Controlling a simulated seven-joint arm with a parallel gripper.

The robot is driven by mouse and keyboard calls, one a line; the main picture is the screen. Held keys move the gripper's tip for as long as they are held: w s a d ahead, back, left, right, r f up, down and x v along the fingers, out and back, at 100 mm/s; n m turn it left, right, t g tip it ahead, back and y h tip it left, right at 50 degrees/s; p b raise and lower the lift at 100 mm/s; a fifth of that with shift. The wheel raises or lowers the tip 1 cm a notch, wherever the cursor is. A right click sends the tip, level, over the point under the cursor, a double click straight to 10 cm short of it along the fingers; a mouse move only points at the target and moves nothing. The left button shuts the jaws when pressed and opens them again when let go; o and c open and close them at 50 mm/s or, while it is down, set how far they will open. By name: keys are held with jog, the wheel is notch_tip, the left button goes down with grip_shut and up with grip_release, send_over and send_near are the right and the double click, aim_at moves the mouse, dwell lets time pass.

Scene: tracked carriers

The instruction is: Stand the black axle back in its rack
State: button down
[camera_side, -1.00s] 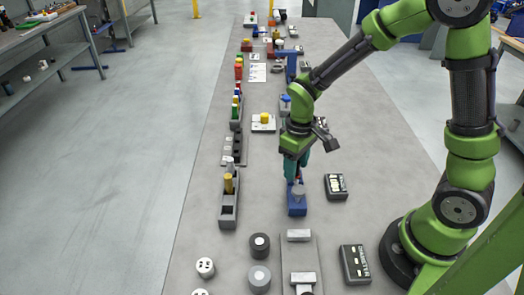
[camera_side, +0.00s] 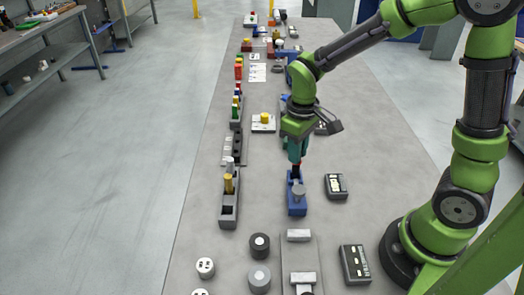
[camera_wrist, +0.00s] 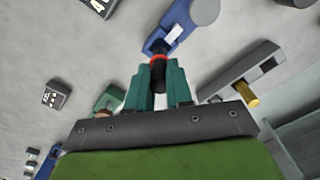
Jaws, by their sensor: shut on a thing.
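My gripper (camera_side: 297,156) has teal fingers and is shut on the black axle (camera_side: 296,172), which has a red band. In the wrist view the axle (camera_wrist: 158,70) sits between the fingertips, pointing down. It is over the far part of the blue block (camera_side: 297,208); I cannot tell whether its lower end is clear of the block. The long grey rack (camera_side: 229,222) stands to the left. It holds a yellow axle (camera_side: 228,184) and a grey axle (camera_side: 229,163) upright. Its near slot is dark and empty. The rack also shows in the wrist view (camera_wrist: 225,88).
A grey cylinder (camera_side: 299,190) stands on the blue block. A dark labelled box (camera_side: 336,186) lies to its right. Black and grey round pieces (camera_side: 260,245) stand nearer. More racks and blocks line the table farther back. Bare table lies between block and rack.

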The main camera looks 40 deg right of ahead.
notch_tip(320, 180, up, 5)
jog(key=shift+a+f, duration=0.15)
jog(key=w+a+f, duration=0.2)
jog(key=a, duration=0.7)
jog(key=w+a+f, duration=0.2)
jog(key=a, duration=0.8)
jog(key=shift+f+n, duration=0.3)
jog(key=shift+f, duration=0.05)
jog(key=shift+d+f, duration=0.1)
jog(key=shift+f, duration=2)
dwell(1.4)
jog(key=c, duration=0.9)
grip_release()
jog(key=shift+c, duration=0.2)
jog(key=shift+o, duration=0.5)
jog(key=o, duration=0.4)
